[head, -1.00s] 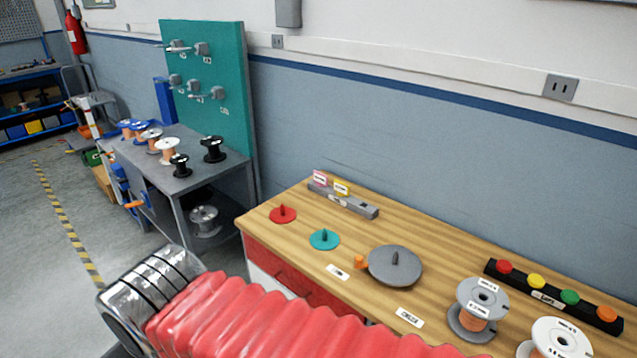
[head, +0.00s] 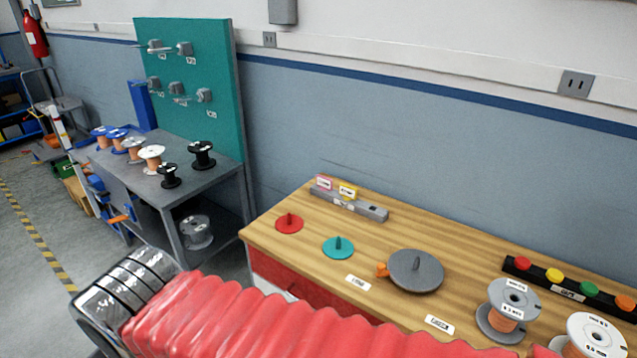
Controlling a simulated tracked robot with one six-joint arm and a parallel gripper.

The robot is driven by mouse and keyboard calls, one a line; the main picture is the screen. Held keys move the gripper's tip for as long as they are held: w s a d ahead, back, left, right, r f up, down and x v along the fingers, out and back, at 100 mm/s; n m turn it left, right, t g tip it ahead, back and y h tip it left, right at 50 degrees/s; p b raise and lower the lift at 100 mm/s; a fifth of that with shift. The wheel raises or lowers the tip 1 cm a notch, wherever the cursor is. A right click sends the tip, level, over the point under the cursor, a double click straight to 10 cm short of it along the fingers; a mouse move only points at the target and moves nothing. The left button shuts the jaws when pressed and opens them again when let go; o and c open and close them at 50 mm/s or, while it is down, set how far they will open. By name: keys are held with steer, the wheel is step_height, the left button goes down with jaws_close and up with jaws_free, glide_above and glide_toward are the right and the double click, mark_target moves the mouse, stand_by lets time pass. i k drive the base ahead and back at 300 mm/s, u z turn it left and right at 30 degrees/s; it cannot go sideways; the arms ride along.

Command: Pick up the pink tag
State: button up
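The pink tag (head: 324,183) stands upright at the left end of a grey holder bar (head: 362,206) near the back edge of the wooden bench. My arm, with a red bellows sleeve, crosses the bottom of the head view, well in front of the tags. My gripper's fingers are not visible in this view.
On the wooden bench (head: 282,247) are a red disc (head: 289,224), a teal disc (head: 338,247), a grey disc (head: 414,272), wire spools (head: 506,311) and a rack of coloured buttons (head: 570,286). A grey table (head: 205,183) with several spools stands left, beside a teal board (head: 190,95).

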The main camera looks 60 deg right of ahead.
mark_target(324, 184)
steer(key=u, duration=0.05)
steer(key=i, duration=2.55)
steer(key=z, duration=2.65)
